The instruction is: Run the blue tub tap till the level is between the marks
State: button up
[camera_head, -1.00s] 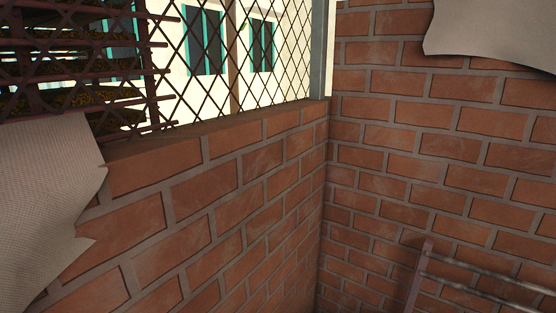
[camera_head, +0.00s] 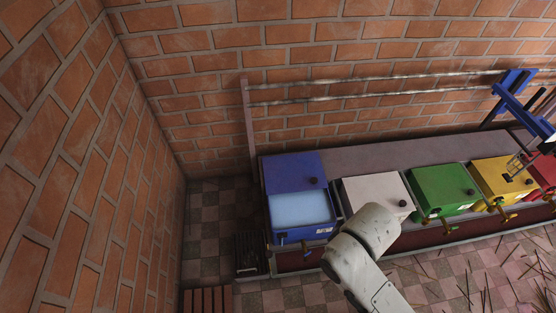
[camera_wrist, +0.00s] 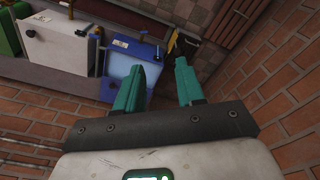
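The blue tub (camera_head: 293,172) is leftmost in a row of coloured tubs along the brick wall. Pale blue liquid (camera_head: 300,209) shows in its open front part; I cannot make out level marks. A small tap (camera_head: 304,247) is low on its front, too small to tell if open. In the wrist view the blue tub (camera_wrist: 121,66) is beyond my gripper (camera_wrist: 164,62). The teal fingers are apart with nothing between them. In the head view my arm shows in front of the white tub, with my gripper out of sight.
White (camera_head: 373,190), green (camera_head: 440,187), yellow (camera_head: 497,178) and red (camera_head: 545,170) tubs stand right of the blue one. A blue frame (camera_head: 512,95) rises behind them. A dark box (camera_head: 250,262) and slatted wood (camera_head: 208,301) lie lower left. Thin sticks litter the floor at right.

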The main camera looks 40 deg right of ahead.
jog(key=w+d+f+m+b, duration=0.2)
jog(key=d+f+m+b, duration=0.1)
jog(key=f+b, duration=0.4)
jog(key=w+d+f+m+g+y+b, duration=0.1)
jog(key=w+d+f+m+b, duration=0.25)
jog(key=f, duration=0.65)
jog(key=w+d+f+m+b, duration=0.2)
jog(key=f+m+b, duration=0.1)
jog(key=f+b, duration=0.4)
jog(key=m+y+b, duration=0.4)
jog(key=m+b, duration=0.6)
jog(key=b, duration=0.4)
send_near(308, 253)
jog(key=shift+t, duration=0.4)
jog(key=b+x, duration=0.4)
jog(key=x, duration=0.1)
jog(key=b+x, duration=0.2)
jog(key=x, duration=0.1)
jog(key=shift+s+a+f, duration=0.1)
jog(key=shift+s+f, duration=0.05)
jog(key=shift+s, duration=0.1)
grip_shut()
